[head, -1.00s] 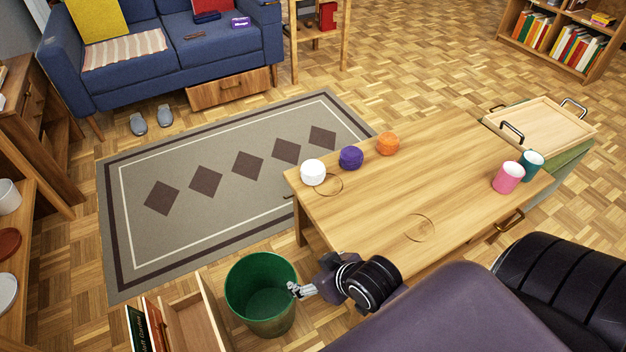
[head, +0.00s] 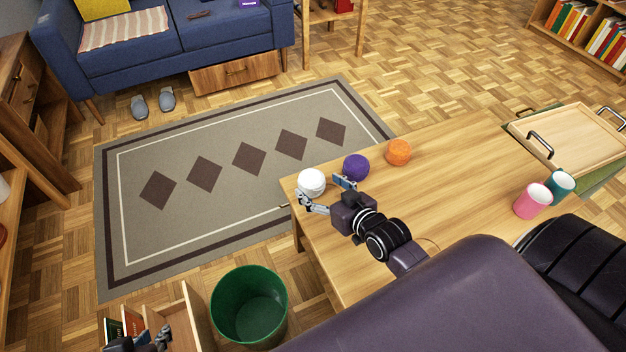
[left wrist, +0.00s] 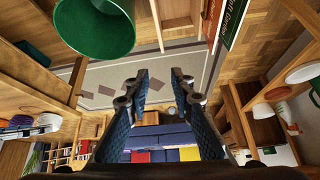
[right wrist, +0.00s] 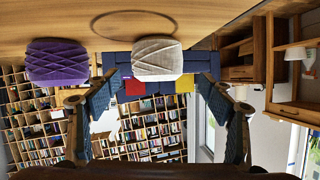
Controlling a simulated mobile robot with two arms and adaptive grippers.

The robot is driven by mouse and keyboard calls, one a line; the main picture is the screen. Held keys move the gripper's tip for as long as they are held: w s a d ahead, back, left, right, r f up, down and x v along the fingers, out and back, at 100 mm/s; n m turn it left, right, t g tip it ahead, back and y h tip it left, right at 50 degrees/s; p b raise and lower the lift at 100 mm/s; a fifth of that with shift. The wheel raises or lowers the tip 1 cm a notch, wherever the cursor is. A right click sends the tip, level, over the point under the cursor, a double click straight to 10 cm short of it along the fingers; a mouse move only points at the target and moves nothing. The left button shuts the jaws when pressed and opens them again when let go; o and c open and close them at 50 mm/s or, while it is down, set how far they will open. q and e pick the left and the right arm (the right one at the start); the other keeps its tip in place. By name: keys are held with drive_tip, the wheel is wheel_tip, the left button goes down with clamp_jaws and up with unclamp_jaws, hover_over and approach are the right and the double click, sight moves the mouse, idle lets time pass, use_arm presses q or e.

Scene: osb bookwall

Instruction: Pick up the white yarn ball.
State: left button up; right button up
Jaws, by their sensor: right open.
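In the right wrist view the white ball (right wrist: 157,60) shows ahead, centred between the two spread fingers (right wrist: 160,85), not gripped. The purple yarn ball (head: 356,167) lies close to the right finger in the head view.
An orange yarn ball (head: 398,152) lies beyond the purple one. A pink cup (head: 532,201), a teal cup (head: 560,185) and a wooden tray (head: 575,140) are at the right.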

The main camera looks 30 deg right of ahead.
sight(319, 188)
drive_tip(key=shift+w+f, duration=0.3)
drive_tip(key=shift+w, duration=0.15)
drive_tip(key=shift+w+f+b, duration=0.75)
drive_tip(key=shift+w, duration=0.1)
drive_tip(key=b+x, duration=0.1)
drive_tip(key=x, duration=0.1)
drive_tip(key=shift+w+f, duration=0.25)
drive_tip(key=shift+w, duration=0.1)
use_arm(q)
drive_tip(key=w+d+r+t+h, duration=0.2)
drive_tip(key=w+d+r+t, duration=0.2)
drive_tip(key=w+r+t, duration=0.3)
drive_tip(key=w+r, duration=0.4)
drive_tip(key=shift+d, duration=0.2)
use_arm(e)
drive_tip(key=c, duration=1.2)
use_arm(q)
drive_tip(key=shift+f, duration=0.1)
use_arm(e)
drive_tip(key=shift+c, duration=0.3)
drive_tip(key=shift+r, duration=0.1)
